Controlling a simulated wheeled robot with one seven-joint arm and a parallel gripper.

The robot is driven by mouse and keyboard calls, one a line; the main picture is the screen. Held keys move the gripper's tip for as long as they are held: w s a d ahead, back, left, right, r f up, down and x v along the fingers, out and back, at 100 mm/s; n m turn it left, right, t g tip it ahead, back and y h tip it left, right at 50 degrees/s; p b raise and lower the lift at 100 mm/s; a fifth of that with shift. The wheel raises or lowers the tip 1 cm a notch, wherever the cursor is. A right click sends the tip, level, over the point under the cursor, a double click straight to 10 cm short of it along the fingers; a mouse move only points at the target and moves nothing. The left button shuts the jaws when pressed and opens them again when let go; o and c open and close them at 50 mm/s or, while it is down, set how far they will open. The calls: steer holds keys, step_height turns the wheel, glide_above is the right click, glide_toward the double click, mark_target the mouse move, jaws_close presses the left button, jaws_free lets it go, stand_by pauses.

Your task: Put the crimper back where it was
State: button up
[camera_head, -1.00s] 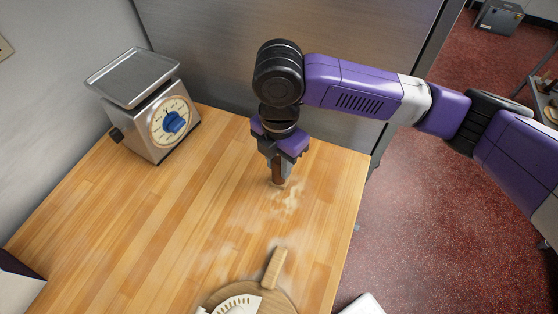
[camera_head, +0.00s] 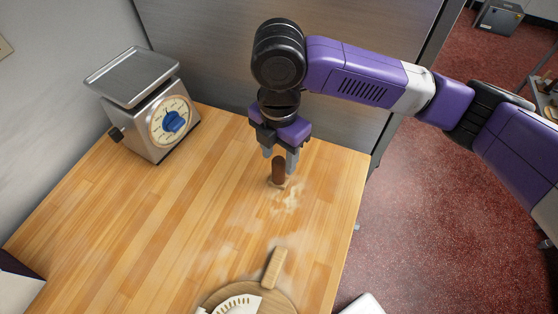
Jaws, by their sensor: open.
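The crimper (camera_head: 279,171) shows as a small upright piece with a brown handle, standing on the wooden worktop near its back right. Its lower end is small and hard to make out. My gripper (camera_head: 279,157) is just above it, pointing down. The two fingers are apart, one on each side of the handle's top, and I cannot tell whether either touches it. A patch of flour (camera_head: 291,196) lies on the wood beside the crimper.
A kitchen scale (camera_head: 158,112) stands at the back left. A round wooden board (camera_head: 279,298) with a handle holds a pale, fan-shaped piece (camera_head: 240,303) at the front. The wooden worktop (camera_head: 180,215) is clear between them. A metal panel (camera_head: 215,55) rises behind.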

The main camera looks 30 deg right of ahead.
step_height(320, 180, up, 9)
stand_by(0.3)
steer(key=shift+r, duration=0.1)
steer(key=w+a+r+m+t+y, duration=0.15)
steer(key=a+m+t+y, duration=0.35)
steer(key=a, duration=0.8)
steer(key=w+a+r+m+t+y, duration=0.15)
steer(key=a+m+t+y, duration=0.3)
steer(key=a+y, duration=0.6)
steer(key=s+d+f+m+t+h, duration=0.1)
steer(key=s+d+f+m+h, duration=0.3)
steer(key=s+d+f+h, duration=0.1)
steer(key=s+d+f+m+t+h, duration=0.2)
steer(key=s+d+f+m+h, duration=0.3)
steer(key=s+d, duration=0.2)
steer(key=s+d+f+m+t+h, duration=0.2)
steer(key=s+d+f+m+h, duration=0.3)
steer(key=s, duration=0.4)
steer(key=shift+d+f, duration=0.4)
steer(key=shift+f, duration=0.05)
steer(key=s+d+r+n, duration=0.2)
steer(key=s+d, duration=0.3)
steer(key=s, duration=0.5)
steer(key=shift+d+r, duration=0.3)
steer(key=shift+r, duration=0.15)
